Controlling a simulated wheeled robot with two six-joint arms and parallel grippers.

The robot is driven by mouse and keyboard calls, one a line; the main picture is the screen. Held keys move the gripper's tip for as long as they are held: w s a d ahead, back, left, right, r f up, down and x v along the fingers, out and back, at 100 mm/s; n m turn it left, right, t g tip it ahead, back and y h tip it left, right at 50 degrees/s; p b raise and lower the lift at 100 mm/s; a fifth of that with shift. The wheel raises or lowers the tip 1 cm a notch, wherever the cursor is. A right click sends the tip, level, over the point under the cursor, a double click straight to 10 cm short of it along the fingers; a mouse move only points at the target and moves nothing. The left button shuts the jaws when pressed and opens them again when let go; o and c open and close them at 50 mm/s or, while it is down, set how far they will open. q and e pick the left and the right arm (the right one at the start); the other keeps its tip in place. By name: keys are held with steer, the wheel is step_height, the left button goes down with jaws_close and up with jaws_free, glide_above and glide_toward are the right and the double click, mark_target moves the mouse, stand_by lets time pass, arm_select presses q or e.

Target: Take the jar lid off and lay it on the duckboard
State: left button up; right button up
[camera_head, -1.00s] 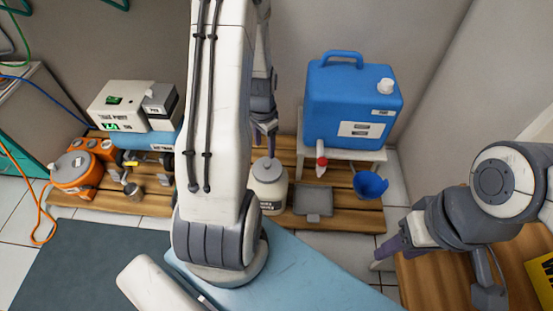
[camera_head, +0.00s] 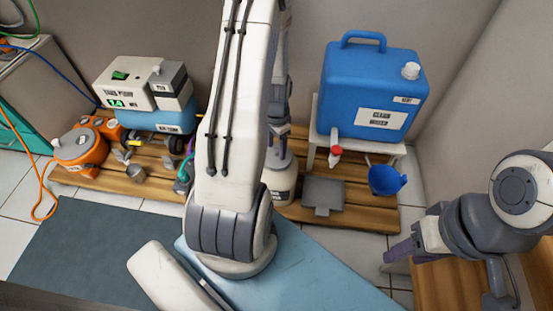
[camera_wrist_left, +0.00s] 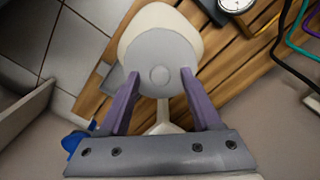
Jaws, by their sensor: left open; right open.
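The jar (camera_head: 281,188) is cream with a dark label. It stands on the wooden duckboard (camera_head: 365,218), partly hidden behind my left arm. In the left wrist view its round grey lid (camera_wrist_left: 157,52) has a small raised knob and sits on the jar. My left gripper (camera_wrist_left: 146,76) is open, with its purple fingers reaching either side of the near part of the lid. I cannot tell whether they touch it. My right gripper (camera_head: 394,253) is open and empty at the right, well away from the jar.
A flat grey tray (camera_head: 323,193) lies right of the jar. Beyond it are a blue tank (camera_head: 375,90) on a white stand and a blue cup (camera_head: 386,180). An orange canister (camera_head: 78,148) and a pump unit (camera_head: 130,85) stand left. Bare slats show between tray and cup.

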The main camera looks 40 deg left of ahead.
arm_select(q)
jaws_close()
steer(key=shift+r, duration=0.1)
